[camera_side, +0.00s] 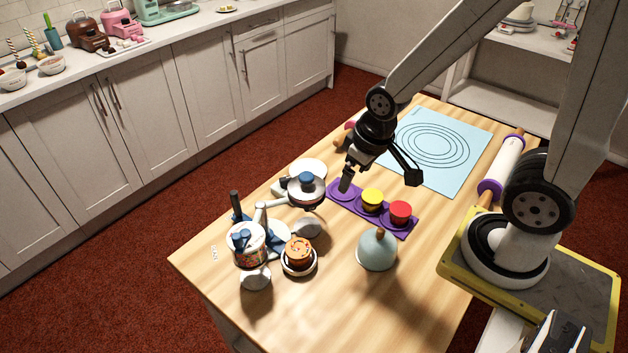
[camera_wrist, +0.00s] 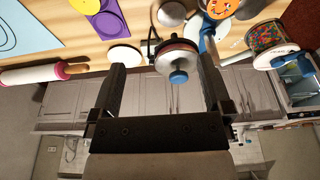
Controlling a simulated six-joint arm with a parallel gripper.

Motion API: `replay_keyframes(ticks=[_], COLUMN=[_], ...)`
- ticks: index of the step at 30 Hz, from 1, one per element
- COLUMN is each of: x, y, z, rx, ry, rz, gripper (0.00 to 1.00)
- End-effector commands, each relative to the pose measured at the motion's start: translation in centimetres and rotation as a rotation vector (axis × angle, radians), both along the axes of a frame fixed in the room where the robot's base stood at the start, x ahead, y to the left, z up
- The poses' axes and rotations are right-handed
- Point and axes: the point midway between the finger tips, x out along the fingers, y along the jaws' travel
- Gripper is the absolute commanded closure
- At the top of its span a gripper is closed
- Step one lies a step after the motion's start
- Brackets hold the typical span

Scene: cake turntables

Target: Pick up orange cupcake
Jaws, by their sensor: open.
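An orange-topped round cake with brown sides (camera_side: 299,250) sits on a small white stand near the front-left of the table; it is the only orange cake-like thing I see. Its orange face (camera_wrist: 222,8) is at the top edge of the wrist view. A purple tray (camera_side: 387,222) holds a yellow cupcake (camera_side: 371,197) and a red cupcake (camera_side: 400,210); its left place looks empty. My gripper (camera_side: 379,180) is open above the tray, behind and right of the orange cake. In the wrist view nothing is held between its fingers (camera_wrist: 162,70).
Left of the tray is a turntable with a blue knob (camera_side: 306,179). A sprinkle jar (camera_side: 247,252) stands beside the orange cake. A pale blue dome (camera_side: 377,252) stands in front of the tray. A blue mat (camera_side: 455,135) and a rolling pin (camera_side: 501,168) lie farther back.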

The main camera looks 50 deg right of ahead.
Motion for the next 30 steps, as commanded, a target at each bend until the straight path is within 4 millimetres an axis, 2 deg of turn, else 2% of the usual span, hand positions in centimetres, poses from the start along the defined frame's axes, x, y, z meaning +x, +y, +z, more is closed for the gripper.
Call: replay_keyframes(ticks=[5, 11, 21, 30], x=[-0.1, -0.9, -3.4, -3.8], y=[0.0, -0.2, 0.9, 3.1], z=[-0.2, -1.6, -5.9, -8.7], rx=[0.006, 0.056, 0.285, 0.569], ry=[0.012, 0.101, 0.422, 0.68], rz=[-0.014, -0.107, -0.474, -0.829], gripper=[0.0, 0.0, 0.0, 0.0])
